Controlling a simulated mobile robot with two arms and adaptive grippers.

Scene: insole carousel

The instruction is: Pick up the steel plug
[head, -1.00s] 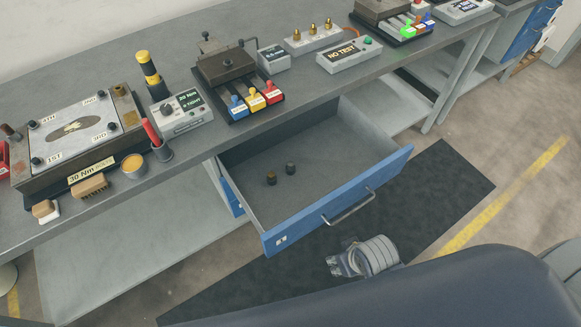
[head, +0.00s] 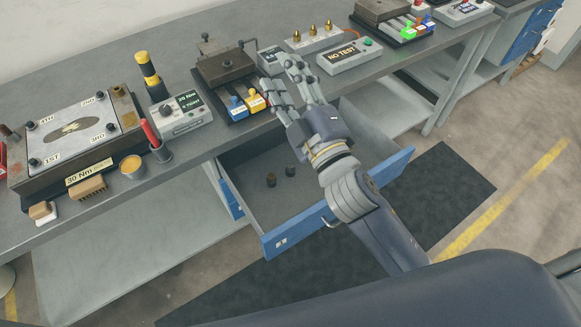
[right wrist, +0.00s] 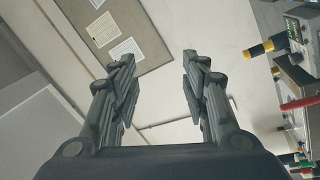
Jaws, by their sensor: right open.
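My left gripper is not in view.
The drawer's blue front (head: 290,238) stands out from the bench.

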